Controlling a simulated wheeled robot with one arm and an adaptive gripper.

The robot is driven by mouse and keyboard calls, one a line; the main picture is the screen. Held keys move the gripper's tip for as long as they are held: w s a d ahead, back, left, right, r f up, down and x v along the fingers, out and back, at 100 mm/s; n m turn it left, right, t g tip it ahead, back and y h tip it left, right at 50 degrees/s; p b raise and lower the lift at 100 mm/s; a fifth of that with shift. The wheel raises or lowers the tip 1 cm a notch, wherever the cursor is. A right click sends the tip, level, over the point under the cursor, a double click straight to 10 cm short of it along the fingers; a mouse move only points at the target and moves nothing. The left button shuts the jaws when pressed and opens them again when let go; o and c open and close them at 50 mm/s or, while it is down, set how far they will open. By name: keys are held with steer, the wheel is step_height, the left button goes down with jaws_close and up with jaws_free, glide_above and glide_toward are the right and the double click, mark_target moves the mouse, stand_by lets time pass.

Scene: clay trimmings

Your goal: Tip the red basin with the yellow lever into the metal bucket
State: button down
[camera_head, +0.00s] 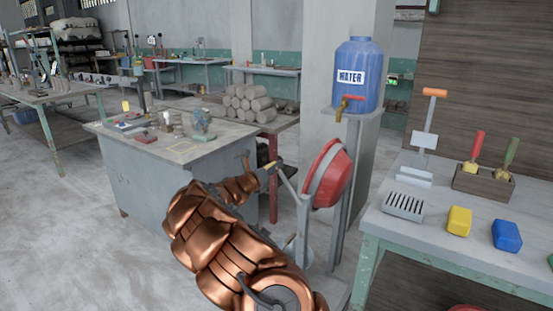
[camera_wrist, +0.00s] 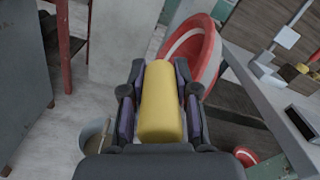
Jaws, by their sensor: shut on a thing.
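In the head view my gripper (camera_head: 267,176) is at the lever's end, left of the basin. The basin (camera_wrist: 203,48) also shows beyond the fingers in the wrist view. The metal bucket (camera_wrist: 92,141) stands on the floor at lower left there; in the head view my arm hides most of it.
A workbench (camera_head: 450,244) with tools, a yellow block (camera_head: 458,221) and a blue block (camera_head: 506,235) is at right. A grey cabinet (camera_head: 165,183) stands at left.

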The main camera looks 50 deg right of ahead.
steer(key=shift+w+f, duration=0.1)
steer(key=shift+w, duration=0.1)
steer(key=c, duration=0.8)
jaws_free()
steer(key=shift+c, duration=0.2)
steer(key=a, duration=1.2)
steer(key=shift+s, duration=0.25)
stand_by(2.4)
